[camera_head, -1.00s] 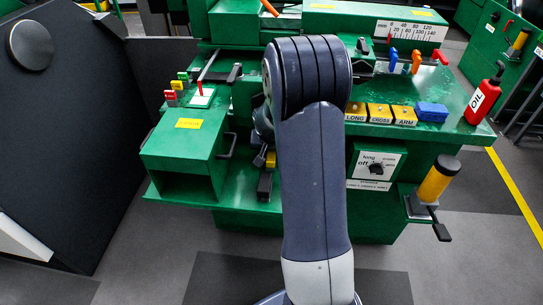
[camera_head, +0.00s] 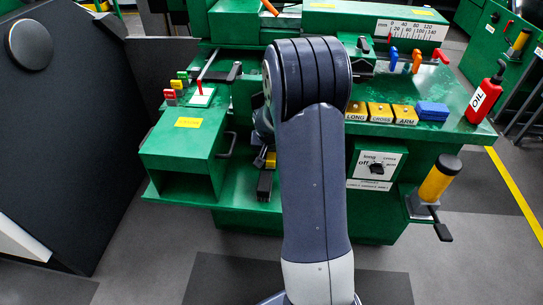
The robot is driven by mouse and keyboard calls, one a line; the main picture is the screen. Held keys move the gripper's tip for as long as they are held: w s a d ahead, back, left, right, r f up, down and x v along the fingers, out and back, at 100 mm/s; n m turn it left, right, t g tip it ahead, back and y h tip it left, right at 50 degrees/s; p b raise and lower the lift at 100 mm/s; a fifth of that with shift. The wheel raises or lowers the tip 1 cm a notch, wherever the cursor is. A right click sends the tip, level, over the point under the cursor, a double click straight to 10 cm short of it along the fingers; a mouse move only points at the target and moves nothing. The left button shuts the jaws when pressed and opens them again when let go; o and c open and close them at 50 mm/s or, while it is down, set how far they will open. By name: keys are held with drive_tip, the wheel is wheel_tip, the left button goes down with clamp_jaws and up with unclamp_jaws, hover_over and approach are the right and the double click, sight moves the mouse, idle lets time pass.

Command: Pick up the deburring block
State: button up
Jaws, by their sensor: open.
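A blue block (camera_head: 432,111), which looks like the deburring block, lies on the right part of the green machine top (camera_head: 463,126). It is just right of the yellow ARM button box. My arm stands in the middle of the view and bends down and away at the top. My gripper (camera_head: 261,159) is mostly hidden behind the arm. Only a small dark part of it seems to show left of the arm, low over the green shelf. It is open and well left of the blue block, apart from it.
A red oil bottle (camera_head: 485,92) stands right of the blue block. Yellow button boxes (camera_head: 380,112) sit left of it, and coloured levers (camera_head: 416,62) rise behind. A green box (camera_head: 187,145) is left of my arm. A yellow-black cylinder (camera_head: 437,181) juts out at the right front.

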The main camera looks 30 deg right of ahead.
drive_tip(key=shift+c, duration=0.5)
clamp_jaws()
drive_tip(key=shift+r, duration=0.1)
drive_tip(key=shift+r+p, duration=0.35)
drive_tip(key=shift+p, duration=0.2)
drive_tip(key=s+d+r, duration=0.3)
drive_tip(key=s, duration=0.3)
drive_tip(key=s+d+r, duration=0.3)
drive_tip(key=s+r, duration=0.1)
drive_tip(key=s, duration=0.2)
drive_tip(key=shift+d+r, duration=0.3)
drive_tip(key=shift+d, duration=0.1)
drive_tip(key=shift+s, duration=0.1)
